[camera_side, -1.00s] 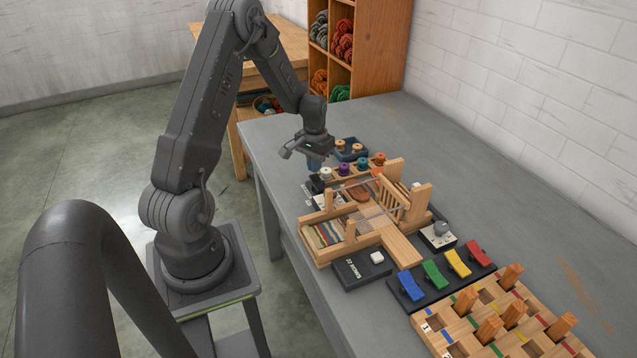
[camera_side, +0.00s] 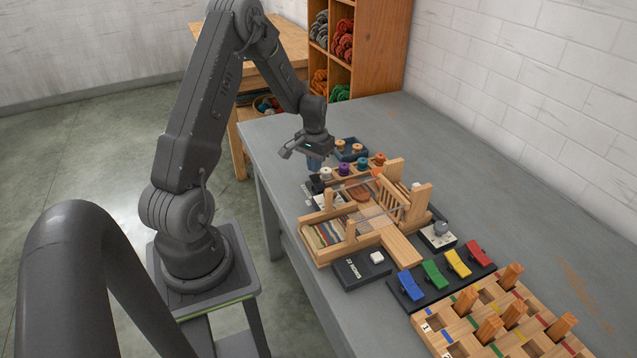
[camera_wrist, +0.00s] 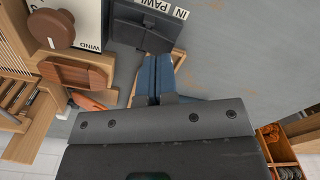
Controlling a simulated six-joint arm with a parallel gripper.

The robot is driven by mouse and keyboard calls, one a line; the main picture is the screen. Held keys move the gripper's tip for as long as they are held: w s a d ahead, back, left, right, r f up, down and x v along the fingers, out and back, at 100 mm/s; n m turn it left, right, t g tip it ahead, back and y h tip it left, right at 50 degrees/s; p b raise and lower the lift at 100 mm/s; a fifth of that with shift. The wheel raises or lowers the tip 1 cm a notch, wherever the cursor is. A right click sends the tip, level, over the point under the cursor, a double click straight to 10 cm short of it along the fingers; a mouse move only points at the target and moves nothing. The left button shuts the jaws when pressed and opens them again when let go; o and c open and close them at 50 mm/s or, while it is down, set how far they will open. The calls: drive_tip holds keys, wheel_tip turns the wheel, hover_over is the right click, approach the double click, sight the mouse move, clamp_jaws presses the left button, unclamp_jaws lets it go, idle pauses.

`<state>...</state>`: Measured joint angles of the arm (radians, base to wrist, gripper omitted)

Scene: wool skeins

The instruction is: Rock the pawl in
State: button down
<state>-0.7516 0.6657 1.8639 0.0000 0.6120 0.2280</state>
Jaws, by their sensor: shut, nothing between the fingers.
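The pawl control is a dark rocker (camera_wrist: 143,30) beside a white label reading "IN" and "PAWL" (camera_wrist: 168,10), at the top of the wrist view. My gripper (camera_wrist: 158,66) shows as two blue fingers, shut together and empty. Their tips lie just below the rocker in the wrist view; I cannot tell whether they touch it. In the side view my gripper (camera_side: 314,164) points down over the far left end of the wooden loom (camera_side: 322,255). The rocker is hard to make out in the side view.
A brown knob (camera_wrist: 50,28) stands by a "WIND" label, left of the rocker. A wooden shuttle (camera_wrist: 74,73) lies below the knob. Coloured spools (camera_side: 344,169) stand close to my gripper. Coloured rockers (camera_side: 435,274) and a pegged wooden rack (camera_side: 430,328) lie nearer right.

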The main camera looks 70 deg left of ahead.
sight(315, 177)
drive_tip(key=shift+f, duration=1.45)
idle(1.0)
drive_tip(key=shift+r, duration=3.5)
drive_tip(key=d+r+m+t+y, duration=0.1)
drive_tip(key=d+r+m+t, duration=0.15)
drive_tip(key=d+r, duration=1.25)
drive_tip(key=s+d+r+m+t, duration=0.1)
drive_tip(key=s+d+r, duration=0.2)
drive_tip(key=s+d, duration=0.4)
drive_tip(key=s+d+r+m+t+h, duration=0.1)
drive_tip(key=s+d+r+m+t, duration=0.1)
drive_tip(key=s+d, duration=0.5)
drive_tip(key=shift+d+r, duration=0.7)
drive_tip(key=shift+d, duration=0.05)
drive_tip(key=shift+m, duration=0.25)
